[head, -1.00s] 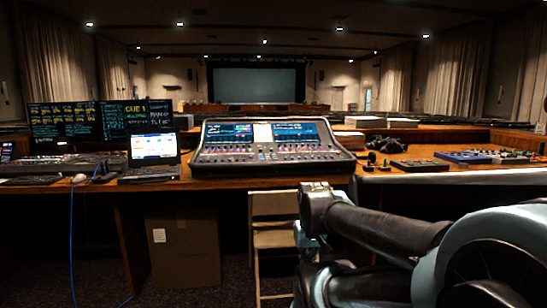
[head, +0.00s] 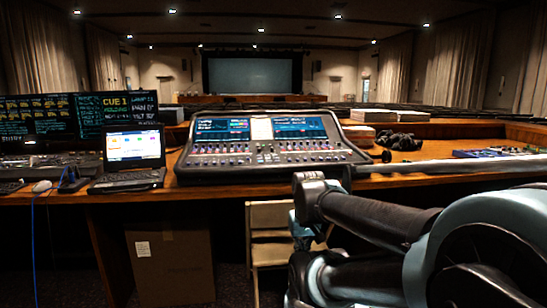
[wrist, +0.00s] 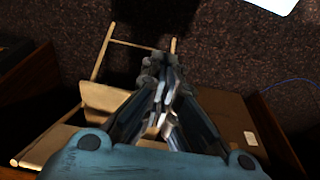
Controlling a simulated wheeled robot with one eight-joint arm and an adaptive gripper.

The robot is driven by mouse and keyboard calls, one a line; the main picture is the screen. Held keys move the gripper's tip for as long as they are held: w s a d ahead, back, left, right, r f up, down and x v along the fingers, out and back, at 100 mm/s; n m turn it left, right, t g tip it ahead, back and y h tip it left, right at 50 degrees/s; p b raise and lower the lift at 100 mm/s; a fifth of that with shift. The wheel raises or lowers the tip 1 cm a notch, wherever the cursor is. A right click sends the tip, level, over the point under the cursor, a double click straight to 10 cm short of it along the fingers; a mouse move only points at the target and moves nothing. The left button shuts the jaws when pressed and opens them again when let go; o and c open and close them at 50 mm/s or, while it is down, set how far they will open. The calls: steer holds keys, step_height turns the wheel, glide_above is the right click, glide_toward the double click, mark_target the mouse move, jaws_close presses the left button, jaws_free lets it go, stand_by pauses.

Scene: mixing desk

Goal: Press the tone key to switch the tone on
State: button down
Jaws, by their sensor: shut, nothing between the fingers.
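The mixing console (head: 268,158), with two lit screens and rows of small coloured keys and knobs, stands on the wooden desk ahead. I cannot make out which key is the tone key; any labels are too small to read. My gripper (wrist: 160,66) shows in the wrist view, fingers together and empty, pointing down over the floor, the chair and the box. In the head view my folded arm fills the lower right, short of the desk, and covers part of it.
A laptop (head: 133,150), mouse (head: 41,186) and monitors (head: 115,110) are left of the console. A headset (head: 398,141) and a blue device (head: 490,152) are to its right. Under the desk are a folding chair (head: 266,217) and a cardboard box (head: 172,262).

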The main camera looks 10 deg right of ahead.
steer(key=shift+w, duration=0.15)
steer(key=shift+r, duration=0.1)
step_height(320, 180, up, 25)
steer(key=n+t+y, duration=0.2)
steer(key=n+t, duration=0.4)
steer(key=n, duration=0.3)
glide_above(274, 155)
steer(key=s+a, duration=0.1)
steer(key=s, duration=1.5)
steer(key=shift+a, duration=0.15)
steer(key=w+d+r+n+t, duration=0.1)
steer(key=w+r, duration=0.3)
steer(key=w, duration=1)
steer(key=shift+w+r+n+t, duration=0.15)
steer(key=shift+w+n+t, duration=0.2)
steer(key=shift+n+t, duration=0.2)
steer(key=shift+w+f, duration=0.2)
steer(key=shift+f, duration=2)
steer(key=shift+w+f, duration=0.2)
steer(key=shift+f, duration=2)
